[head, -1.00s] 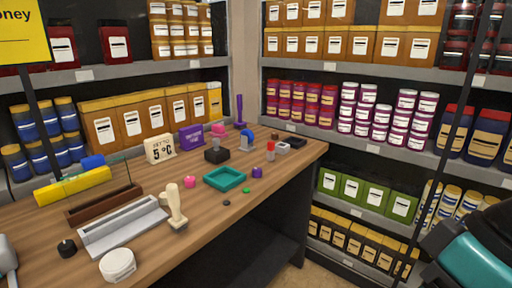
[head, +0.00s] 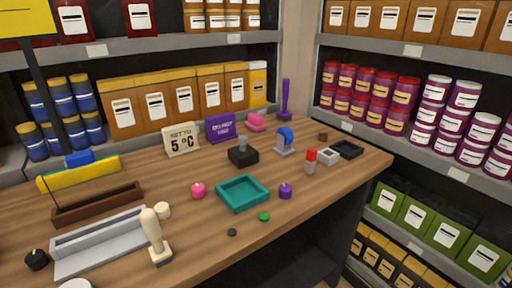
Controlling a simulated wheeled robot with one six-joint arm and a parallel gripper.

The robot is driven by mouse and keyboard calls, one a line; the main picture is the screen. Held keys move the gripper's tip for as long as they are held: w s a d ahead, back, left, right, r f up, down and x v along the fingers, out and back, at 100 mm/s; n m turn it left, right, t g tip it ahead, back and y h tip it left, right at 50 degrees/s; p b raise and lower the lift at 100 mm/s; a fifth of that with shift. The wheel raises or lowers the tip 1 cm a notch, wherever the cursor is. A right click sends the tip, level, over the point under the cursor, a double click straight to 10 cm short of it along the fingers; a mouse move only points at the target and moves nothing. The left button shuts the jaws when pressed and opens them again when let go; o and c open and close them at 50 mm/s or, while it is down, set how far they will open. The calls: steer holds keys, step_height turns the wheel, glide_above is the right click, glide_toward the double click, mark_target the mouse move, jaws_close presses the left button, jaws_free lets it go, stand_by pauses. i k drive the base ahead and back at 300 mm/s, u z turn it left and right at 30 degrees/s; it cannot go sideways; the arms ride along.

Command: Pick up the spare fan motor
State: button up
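No thing in the head view is plainly marked as the spare fan motor, and I cannot tell which one it is. A black block with a grey cylinder on top (head: 243,153) stands on the wooden table behind the teal tray. A blue-topped grey piece (head: 286,140) stands to its right. A small grey-and-dark box (head: 329,158) and a red-topped white piece (head: 310,160) are further right. My gripper is not in view.
The wooden table (head: 215,240) also bears a teal tray (head: 242,206), a pale-handled stamp (head: 154,238), a grey trough (head: 98,243), a "5 °C" sign (head: 181,141) and a purple sign (head: 220,128). Stocked shelves close off the back and right. The table's front middle is fairly clear.

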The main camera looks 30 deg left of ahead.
mark_target(243, 155)
steer(key=u, duration=0.2)
steer(key=i, duration=0.7)
steer(key=u, duration=1.15)
steer(key=i, duration=0.7)
steer(key=u, duration=0.85)
